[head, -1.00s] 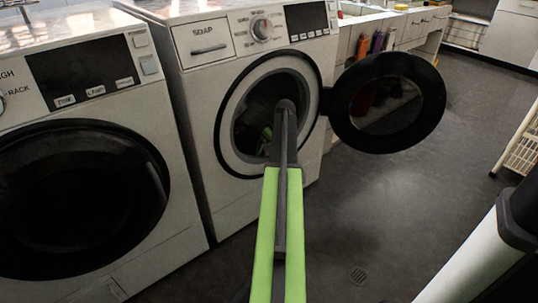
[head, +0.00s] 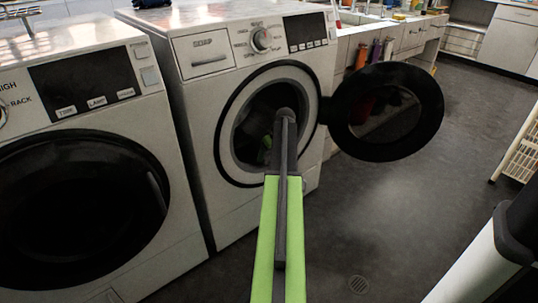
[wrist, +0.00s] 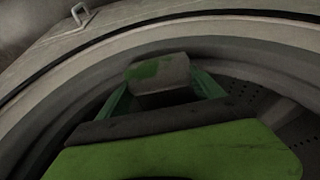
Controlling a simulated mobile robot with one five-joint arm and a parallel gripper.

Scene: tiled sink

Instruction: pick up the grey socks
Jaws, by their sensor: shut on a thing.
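The front-loading washer (head: 186,130) has its round door (head: 435,115) swung open to the right. My arm reaches into its dark drum opening, and my gripper (wrist: 160,84) is inside, mostly hidden in the head view apart from a small bit of green. In the wrist view, its two green fingers are shut on the grey socks (wrist: 172,70), a bundled grey thing with a green patch. The drum wall lies around and behind the bundle. The light is dim, so I cannot tell whether the bundle touches the drum.
A second washer (head: 128,108), its door shut, stands close on the left. Grey floor (head: 400,210) is clear to the right, with a white rack (head: 520,150) at the far right edge.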

